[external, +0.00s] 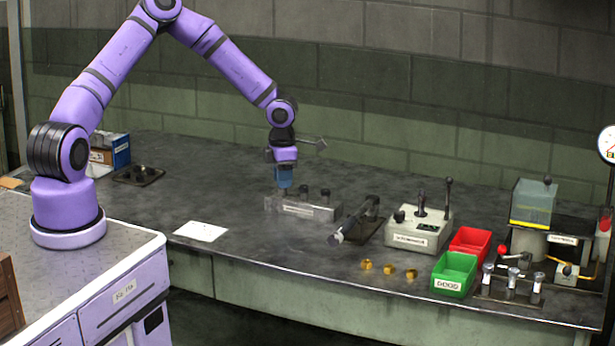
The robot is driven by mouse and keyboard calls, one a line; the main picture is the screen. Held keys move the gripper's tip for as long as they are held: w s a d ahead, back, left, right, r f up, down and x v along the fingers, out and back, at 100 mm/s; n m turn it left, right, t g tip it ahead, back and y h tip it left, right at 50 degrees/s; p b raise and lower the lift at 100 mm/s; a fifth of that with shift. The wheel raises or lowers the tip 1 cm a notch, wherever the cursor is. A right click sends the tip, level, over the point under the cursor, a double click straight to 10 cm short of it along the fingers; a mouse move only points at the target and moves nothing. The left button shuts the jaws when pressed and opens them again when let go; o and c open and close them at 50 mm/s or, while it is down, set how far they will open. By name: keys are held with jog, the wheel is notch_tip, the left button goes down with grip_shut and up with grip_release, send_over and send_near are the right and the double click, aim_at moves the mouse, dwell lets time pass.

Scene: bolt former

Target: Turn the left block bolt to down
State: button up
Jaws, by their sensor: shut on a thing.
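A grey metal block (322,212) with a pale label on its front sits on the dark bench. Dark bolt heads (325,192) stand up on its middle and right. My gripper (284,187) points straight down over the left end of the block, its blue fingers low against the block's top. It is shut on the left block bolt, which the fingers hide. I cannot tell which way that bolt is turned.
A black cylindrical tool on a stand (355,222) is just right of the block. A grey lever box (418,230), a red bin (470,243) and a green bin (454,274) stand further right. A white sheet (201,231) lies front left. Several brass pieces (389,270) lie near the front edge.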

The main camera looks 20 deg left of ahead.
jog(key=shift+w+r+m, duration=0.1)
jog(key=shift+m, duration=2.2)
jog(key=o, duration=0.9)
notch_tip(320, 180, up, 11)
jog(key=shift+f, duration=0.15)
